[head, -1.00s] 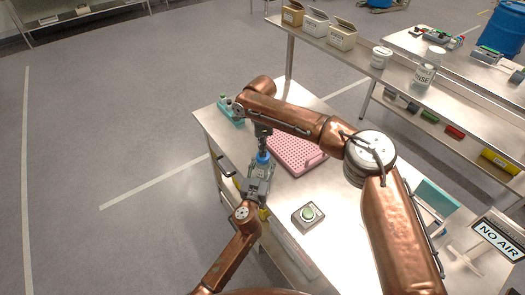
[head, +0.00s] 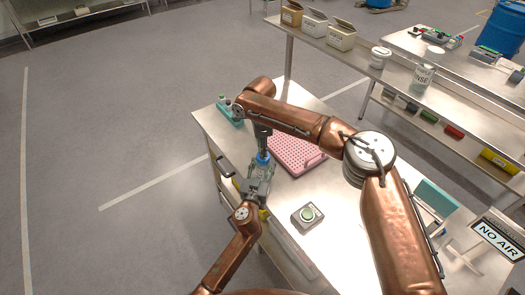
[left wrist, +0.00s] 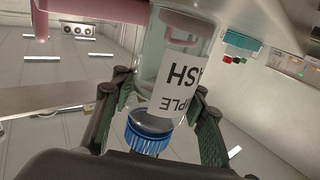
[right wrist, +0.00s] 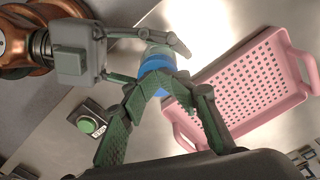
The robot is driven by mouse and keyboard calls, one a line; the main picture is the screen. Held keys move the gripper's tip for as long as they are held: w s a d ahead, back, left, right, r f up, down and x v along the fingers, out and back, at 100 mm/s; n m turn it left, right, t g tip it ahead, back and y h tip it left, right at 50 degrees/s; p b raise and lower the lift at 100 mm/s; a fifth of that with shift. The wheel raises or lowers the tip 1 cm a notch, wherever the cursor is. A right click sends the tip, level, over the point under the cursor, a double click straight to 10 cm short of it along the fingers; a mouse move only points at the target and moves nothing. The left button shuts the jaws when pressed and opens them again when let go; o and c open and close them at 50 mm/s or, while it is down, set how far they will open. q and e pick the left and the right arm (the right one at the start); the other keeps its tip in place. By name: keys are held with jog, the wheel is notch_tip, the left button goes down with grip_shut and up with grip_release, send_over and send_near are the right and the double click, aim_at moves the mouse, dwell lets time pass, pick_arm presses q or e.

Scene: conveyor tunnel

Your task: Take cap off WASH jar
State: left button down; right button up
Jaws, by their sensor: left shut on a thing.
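The WASH jar is a clear jar with a white label (left wrist: 182,85); the label reads upside down in the left wrist view. Its blue ribbed cap (left wrist: 148,136) faces the bottom of that view, and also shows in the head view (head: 262,158). My left gripper (left wrist: 160,95) is shut on the jar, its fingers on either side of the glass. My right gripper (head: 263,148) points down over the cap from above. In the right wrist view its green-padded fingers (right wrist: 158,85) are around the blue cap, but whether they grip it is unclear. Most of the jar is hidden in the head view.
A pink perforated tray (head: 297,152) lies on the metal table, close beside the grippers. A green button box (head: 307,214) stands nearer, and a teal rack (head: 230,112) at the far left corner. A shelf behind holds open boxes (head: 342,37) and a RINSE jar (head: 423,77).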

pick_arm(q)
jog(key=shift+r, duration=0.35)
pick_arm(e)
jog(key=shift+s, duration=0.1)
pick_arm(q)
jog(key=shift+a+f, duration=0.1)
jog(key=shift+f, duration=0.1)
pick_arm(e)
jog(key=shift+o, duration=0.3)
notch_tip(320, 180, up, 4)
jog(key=shift+s+a+r, duration=0.1)
jog(key=shift+s+r, duration=0.05)
jog(key=shift+r, duration=0.1)
jog(key=o, duration=0.6)
notch_tip(320, 180, up, 2)
jog(key=shift+s+r+n+t, duration=0.1)
jog(key=shift+r+n+t, duration=0.05)
jog(key=shift+n+t, duration=0.15)
pick_arm(q)
jog(key=shift+f, duration=0.1)
pick_arm(e)
jog(key=shift+o, duration=0.6)
jog(key=shift+w+f, duration=0.15)
jog(key=shift+f, duration=1.75)
jog(key=shift+w+f, duration=0.1)
jog(key=shift+f, duration=1.8)
